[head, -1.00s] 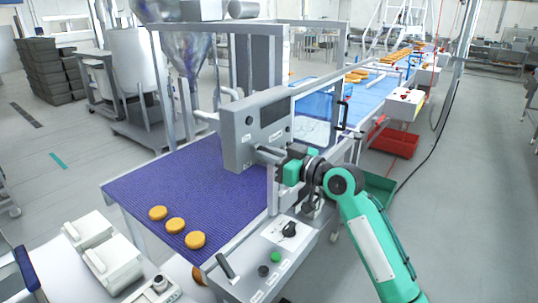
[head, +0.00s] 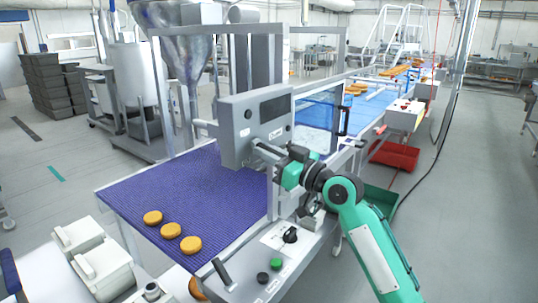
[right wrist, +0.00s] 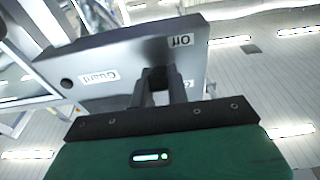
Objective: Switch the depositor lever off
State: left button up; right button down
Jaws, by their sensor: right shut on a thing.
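The grey control box (head: 255,125) stands on a frame over the purple belt. My right gripper (head: 264,150) is shut at the lower right of its face. In the right wrist view the fingers (right wrist: 160,88) close on a small dark part, which I take as the depositor lever (right wrist: 158,73); it is mostly hidden by the fingers. An "Off" label (right wrist: 180,41) shows just beyond the fingertips, and a "Guard" label (right wrist: 98,77) lies to the left. The lever's exact setting cannot be read. My left gripper is not in view.
Several things surround the box: a clear guard window (head: 318,118) with a black handle, a lower panel (head: 268,258) with a black knob and buttons, and a steel hopper (head: 175,45) behind. Round buns (head: 170,230) lie on the purple belt (head: 185,185). Floor on the right is open.

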jog(key=c, duration=1.5)
grip_release()
jog(key=shift+c, duration=0.2)
jog(key=shift+o, duration=0.9)
jog(key=shift+w+a, duration=0.15)
jog(key=shift+a, duration=0.05)
